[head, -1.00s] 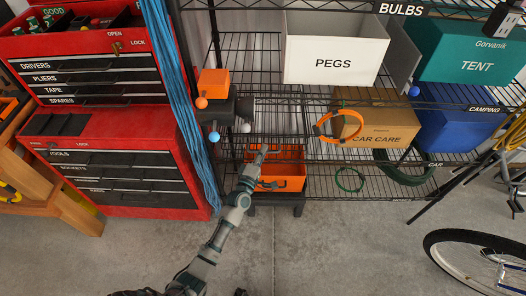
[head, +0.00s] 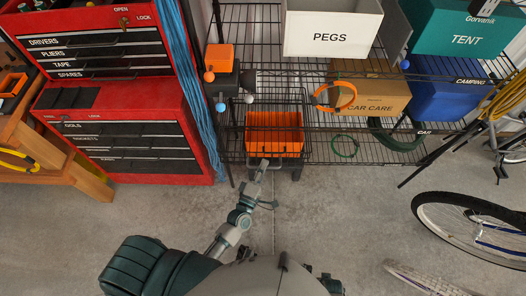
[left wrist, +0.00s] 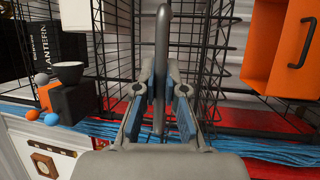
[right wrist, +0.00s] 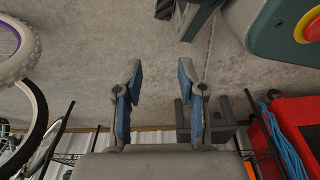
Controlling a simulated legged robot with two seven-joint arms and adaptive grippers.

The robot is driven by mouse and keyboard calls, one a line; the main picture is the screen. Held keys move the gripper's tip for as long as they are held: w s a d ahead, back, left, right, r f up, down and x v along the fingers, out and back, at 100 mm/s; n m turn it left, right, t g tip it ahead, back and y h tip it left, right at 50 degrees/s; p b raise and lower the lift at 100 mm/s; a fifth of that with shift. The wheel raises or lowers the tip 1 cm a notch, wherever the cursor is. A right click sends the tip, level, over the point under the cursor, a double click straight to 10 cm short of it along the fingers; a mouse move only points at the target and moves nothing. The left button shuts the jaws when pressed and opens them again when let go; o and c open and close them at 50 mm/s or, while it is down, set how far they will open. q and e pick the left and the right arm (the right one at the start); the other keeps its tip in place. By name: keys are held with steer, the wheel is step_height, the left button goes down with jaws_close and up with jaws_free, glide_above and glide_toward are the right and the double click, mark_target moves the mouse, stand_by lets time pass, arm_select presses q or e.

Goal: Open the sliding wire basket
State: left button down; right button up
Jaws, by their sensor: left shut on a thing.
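The black wire basket (head: 307,110) is at the lower left of the wire shelving, with an orange bin (head: 274,132) behind or inside its wires; I cannot tell which. My left gripper (head: 263,166) is at the basket's front, low down. In the left wrist view its fingers (left wrist: 160,90) are shut around a grey bar, the handle (left wrist: 161,35), with black wire mesh beyond. The orange bin (left wrist: 270,55) shows there at the right. My right gripper (right wrist: 160,78) is open and empty above the concrete floor in the right wrist view.
A red tool cabinet (head: 130,155) and hanging blue cord (head: 195,110) stand close left of the basket. A white PEGS bin (head: 330,38) and a CAR CARE box (head: 365,98) sit on the shelving. A bicycle wheel (head: 470,228) is at right.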

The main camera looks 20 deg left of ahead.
arm_select(q)
steer(key=shift+s+d+f, duration=0.1)
steer(key=shift+s+d, duration=0.05)
steer(key=shift+s, duration=0.3)
steer(key=shift+s+d+f, duration=0.1)
steer(key=shift+s, duration=0.3)
steer(key=c, duration=1.2)
jaws_free()
steer(key=shift+c, duration=0.2)
steer(key=shift+w, duration=0.15)
steer(key=v, duration=1.2)
